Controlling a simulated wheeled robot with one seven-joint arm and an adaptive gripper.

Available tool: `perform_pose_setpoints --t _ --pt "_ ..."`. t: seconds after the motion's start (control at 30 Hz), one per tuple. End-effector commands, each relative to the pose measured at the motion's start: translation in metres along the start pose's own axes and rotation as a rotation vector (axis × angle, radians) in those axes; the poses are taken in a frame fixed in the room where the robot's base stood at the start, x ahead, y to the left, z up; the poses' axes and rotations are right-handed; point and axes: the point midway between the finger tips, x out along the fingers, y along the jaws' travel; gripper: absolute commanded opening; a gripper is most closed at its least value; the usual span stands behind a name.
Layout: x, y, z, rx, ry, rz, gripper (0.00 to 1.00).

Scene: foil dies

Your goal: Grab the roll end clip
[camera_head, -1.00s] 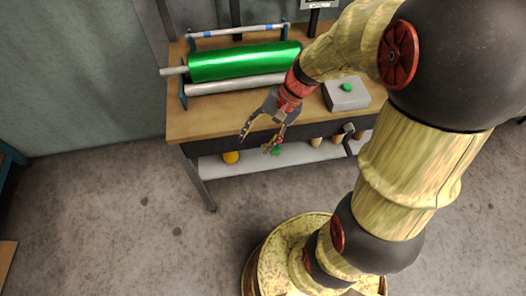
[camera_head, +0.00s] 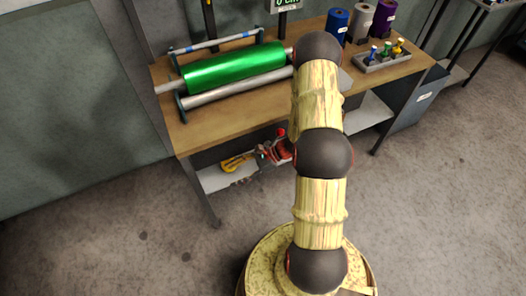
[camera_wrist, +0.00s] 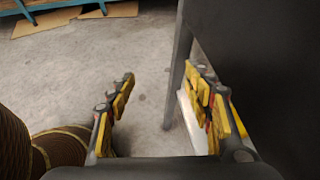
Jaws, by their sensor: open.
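I cannot make out the roll end clip for certain in either view. The shiny green roll (camera_head: 234,67) lies on its stand on the workbench. Its bare core end sticks out at the left. My gripper (camera_head: 232,174) is low, at the front of the bench by the lower shelf, below the roll. In the wrist view my gripper (camera_wrist: 168,80) is open.
The wooden workbench (camera_head: 190,130) has a leg and a white lower shelf (camera_head: 213,180) close to my gripper. A dark panel (camera_wrist: 270,70) fills the wrist view's right side. Blue, grey and purple spools and a small tray (camera_head: 383,60) stand at the bench's right. Floor at left is clear.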

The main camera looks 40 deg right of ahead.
Motion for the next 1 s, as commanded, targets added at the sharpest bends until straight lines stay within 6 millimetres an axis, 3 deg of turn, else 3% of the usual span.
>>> perform_pose_setpoints --t 0.27,0.47,0.7,0.83,1.0 --pt "0.012 -0.031 -0.057 0.198 -0.046 -0.197 0.52" --pt "0.013 -0.067 -0.128 0.397 -0.074 -0.449 0.52" --pt "-0.036 -0.137 -0.210 0.552 -0.077 -0.872 0.52" --pt "-0.069 -0.154 -0.251 0.607 -0.060 -1.067 0.52" --pt "-0.094 -0.160 -0.278 0.639 -0.043 -1.200 0.52"
